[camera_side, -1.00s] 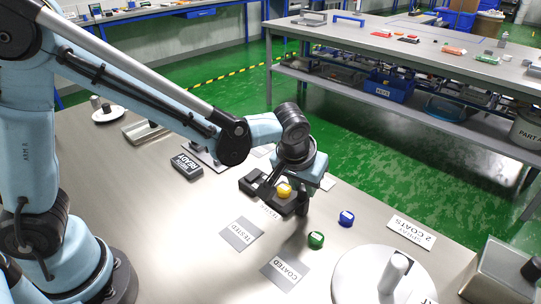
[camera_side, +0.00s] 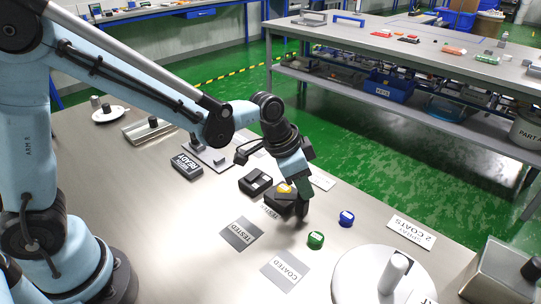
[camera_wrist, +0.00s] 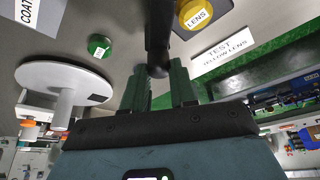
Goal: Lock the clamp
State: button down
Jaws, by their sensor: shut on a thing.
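The clamp is a dark block (camera_side: 280,206) on the table, with a yellow lens (camera_side: 285,188) seated on it. The lens also shows in the wrist view (camera_wrist: 195,14). In the wrist view a black lever with a rounded end (camera_wrist: 157,45) runs down between the two green fingers of my gripper (camera_wrist: 159,82), which is shut on it. In the side view my gripper (camera_side: 301,212) reaches down at the right side of the block and hides most of the lever.
A black box (camera_side: 256,181) stands left of the clamp. A green cap (camera_side: 316,240) and a blue cap (camera_side: 346,218) lie close to my gripper's right. A white disc with a post (camera_side: 350,280) stands at front right. Flat cards (camera_side: 241,233) lie in front.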

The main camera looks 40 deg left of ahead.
jog(key=m+g+h, duration=0.1)
jog(key=m, duration=0.3)
jog(key=shift+w+m+g+h, duration=0.15)
jog(key=shift+m+g, duration=0.25)
jog(key=shift+m, duration=0.5)
jog(key=shift+s+m+g+h, duration=0.15)
jog(key=shift+m+g, duration=0.25)
jog(key=shift+m, duration=0.5)
jog(key=shift+w, duration=0.1)
jog(key=c, duration=0.9)
grip_release()
jog(key=shift+a+r, duration=0.1)
jog(key=v, duration=1.2)
